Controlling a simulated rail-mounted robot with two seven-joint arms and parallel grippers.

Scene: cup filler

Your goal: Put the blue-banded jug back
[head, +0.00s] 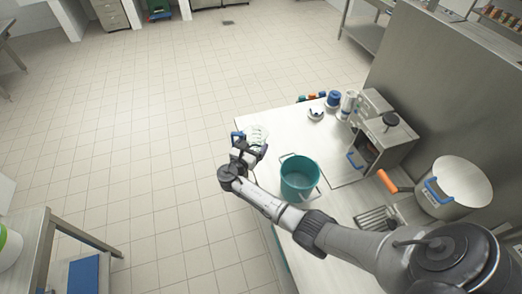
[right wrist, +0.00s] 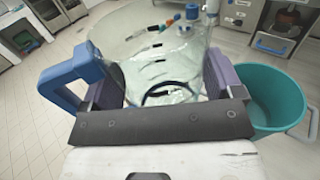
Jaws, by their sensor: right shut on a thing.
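A clear jug with a blue handle (head: 258,135) is at the left edge of the steel counter in the head view. My right gripper (head: 250,151) is shut on it. In the right wrist view the jug (right wrist: 150,45) fills the space between and beyond the fingers (right wrist: 164,82), with dark marks on its wall and the blue handle at left. I look in through its open top and see no contents for certain. I cannot make out a blue band. Whether its base touches the counter is hidden. My left gripper is not in view.
A teal bucket (head: 300,180) stands on the counter close to the right gripper. A steel machine (head: 388,143), a large pot (head: 455,182) and an orange handle (head: 388,181) are to the right. A blue-lidded container (head: 333,99) and white bottle (head: 349,101) stand at the back. The counter's far-left area (head: 283,128) is clear.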

